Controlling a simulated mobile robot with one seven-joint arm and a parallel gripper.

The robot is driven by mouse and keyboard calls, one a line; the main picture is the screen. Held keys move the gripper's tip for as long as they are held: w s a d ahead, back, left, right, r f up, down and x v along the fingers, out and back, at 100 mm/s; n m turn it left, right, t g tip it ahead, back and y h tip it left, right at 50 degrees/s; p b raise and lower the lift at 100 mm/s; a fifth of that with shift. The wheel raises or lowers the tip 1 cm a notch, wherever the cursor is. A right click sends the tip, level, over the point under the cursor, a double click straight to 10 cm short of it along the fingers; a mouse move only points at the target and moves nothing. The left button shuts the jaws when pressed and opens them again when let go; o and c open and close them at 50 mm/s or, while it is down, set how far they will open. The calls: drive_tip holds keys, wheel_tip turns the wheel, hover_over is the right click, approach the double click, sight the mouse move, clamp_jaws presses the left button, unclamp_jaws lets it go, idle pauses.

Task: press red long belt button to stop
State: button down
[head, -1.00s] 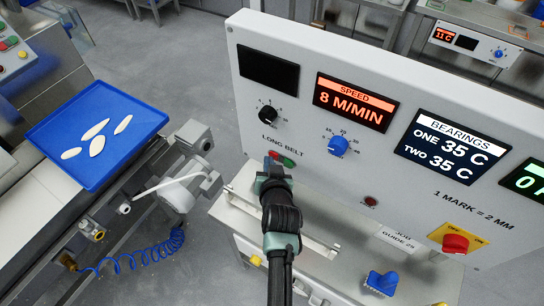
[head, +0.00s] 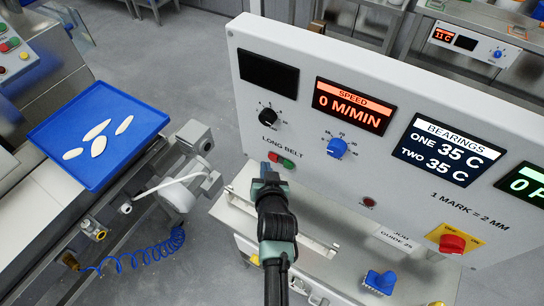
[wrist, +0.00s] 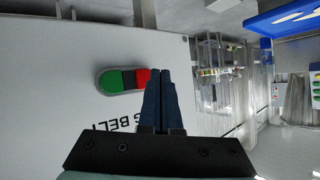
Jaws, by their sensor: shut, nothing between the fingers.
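The red long belt button (head: 272,157) sits on the white panel under the LONG BELT label, left of the green button (head: 287,163). In the wrist view the red button (wrist: 142,77) is partly covered by my fingers, and the green button (wrist: 112,82) is clear. My gripper (head: 265,168) is shut and empty, with its tips just below the red button in the head view. In the wrist view its fingertips (wrist: 158,72) overlap the button's edge; I cannot tell if they touch. The speed display (head: 352,106) reads 0 M/MIN.
The panel also holds a black knob (head: 267,116), a blue knob (head: 337,148), a bearings display (head: 447,148) and a red stop button on yellow (head: 452,243). A blue tray (head: 65,125) with several pale pieces lies on the conveyor at left.

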drive_tip(key=shift+s+a+p, duration=0.75)
drive_tip(key=shift+s+p, duration=0.15)
drive_tip(key=shift+s, duration=0.15)
drive_tip(key=shift+s+a+p, duration=0.75)
drive_tip(key=shift+s+p, duration=0.15)
drive_tip(key=shift+s, duration=0.1)
